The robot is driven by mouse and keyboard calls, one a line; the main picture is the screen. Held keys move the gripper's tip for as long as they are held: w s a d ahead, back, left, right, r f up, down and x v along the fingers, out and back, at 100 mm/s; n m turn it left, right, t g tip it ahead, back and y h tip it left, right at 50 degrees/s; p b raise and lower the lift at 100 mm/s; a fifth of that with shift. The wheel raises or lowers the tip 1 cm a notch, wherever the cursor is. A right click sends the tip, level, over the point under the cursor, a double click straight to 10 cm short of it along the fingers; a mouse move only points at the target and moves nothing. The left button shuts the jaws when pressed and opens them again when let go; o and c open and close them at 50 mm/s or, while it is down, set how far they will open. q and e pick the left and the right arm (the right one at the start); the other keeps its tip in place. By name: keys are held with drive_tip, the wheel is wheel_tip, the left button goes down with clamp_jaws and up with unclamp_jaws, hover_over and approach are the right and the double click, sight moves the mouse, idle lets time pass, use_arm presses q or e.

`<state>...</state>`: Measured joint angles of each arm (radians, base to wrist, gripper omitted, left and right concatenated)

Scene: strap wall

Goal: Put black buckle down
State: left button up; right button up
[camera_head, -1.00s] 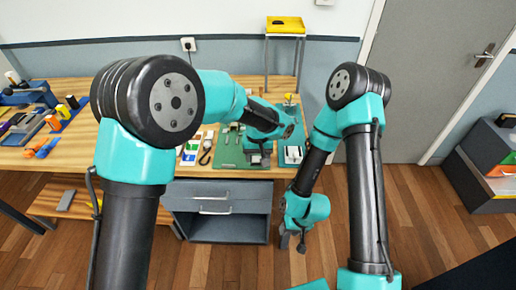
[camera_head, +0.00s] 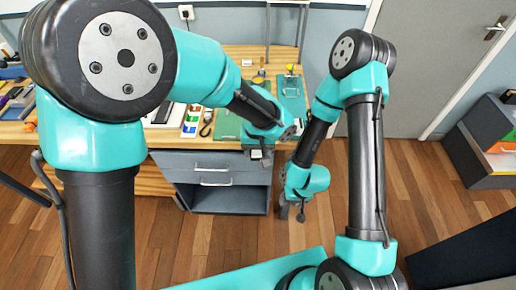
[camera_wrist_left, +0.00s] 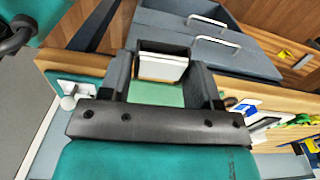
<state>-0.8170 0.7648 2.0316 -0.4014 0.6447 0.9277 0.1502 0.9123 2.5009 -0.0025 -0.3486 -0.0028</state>
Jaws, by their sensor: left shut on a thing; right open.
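My left gripper (camera_head: 261,160) is at the table's front edge, above the drawer unit. In the left wrist view its two grey fingers (camera_wrist_left: 165,82) are shut on a dark block-like piece with a white face, apparently the black buckle (camera_wrist_left: 163,48). The fingers hide its sides, and its full shape cannot be told. The green mat (camera_head: 228,124) lies on the wooden table, partly behind my left arm. My right gripper (camera_head: 292,215) hangs low in front of the table, right of the drawer unit, open with nothing seen in it.
The drawer unit (camera_head: 214,160) with a grey handle stands under the table's front edge. A teal clipboard-like board (camera_head: 291,88) lies right of the mat. Colour-marked white cards (camera_head: 191,120) and a black loop (camera_head: 207,124) lie left of it. Open floor (camera_head: 220,235) lies in front.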

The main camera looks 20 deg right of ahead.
idle(0.3)
use_arm(q)
drive_tip(key=w+a, duration=0.5)
drive_tip(key=a, duration=0.6)
drive_tip(key=w+a+r, duration=0.1)
drive_tip(key=w+a, duration=0.4)
drive_tip(key=a, duration=0.6)
drive_tip(key=w+a+r, duration=0.1)
drive_tip(key=w+a, duration=0.4)
drive_tip(key=a, duration=0.6)
drive_tip(key=shift+w+a+m, duration=0.3)
drive_tip(key=shift+w, duration=0.05)
